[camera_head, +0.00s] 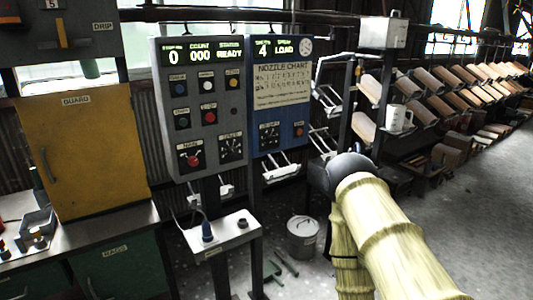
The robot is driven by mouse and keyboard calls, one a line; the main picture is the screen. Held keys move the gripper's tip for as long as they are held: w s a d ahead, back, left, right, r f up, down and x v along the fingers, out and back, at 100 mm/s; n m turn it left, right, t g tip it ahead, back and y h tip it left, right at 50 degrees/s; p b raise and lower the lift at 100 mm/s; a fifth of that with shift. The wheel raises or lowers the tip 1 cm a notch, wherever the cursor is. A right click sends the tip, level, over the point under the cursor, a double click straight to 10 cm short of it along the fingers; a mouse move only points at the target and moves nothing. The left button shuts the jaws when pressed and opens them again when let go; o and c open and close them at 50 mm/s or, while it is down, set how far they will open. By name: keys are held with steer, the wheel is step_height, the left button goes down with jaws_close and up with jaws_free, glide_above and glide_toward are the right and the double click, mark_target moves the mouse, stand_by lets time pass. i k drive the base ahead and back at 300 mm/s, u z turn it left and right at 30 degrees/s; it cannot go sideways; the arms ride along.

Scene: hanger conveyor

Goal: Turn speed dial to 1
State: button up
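A grey control panel (203,108) hangs upright left of centre, with a lit display reading 0, 000 and READY. A black dial (231,148) with marks around it sits at its lower right. A similar black dial (269,135) sits on the blue panel (281,112) beside it. The labels are too small to read, so I cannot tell which is the speed dial or its setting. My arm, in a pale yellow sleeve with a dark joint, stands right of the panels, apart from both dials in the picture. My gripper is not visible.
A red knob (193,160) sits left of the grey panel's dial; several round buttons are above. A small white stand (217,235) with a joystick-like handle is below. A yellow guard door (82,150) is left. A lidded bucket (302,238) stands on the floor. Hangers and racks fill the right.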

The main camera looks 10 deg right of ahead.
mark_target(232, 151)
steer(key=k, duration=0.5)
steer(key=z, duration=1.1)
steer(key=i, duration=0.85)
steer(key=u, duration=1.9)
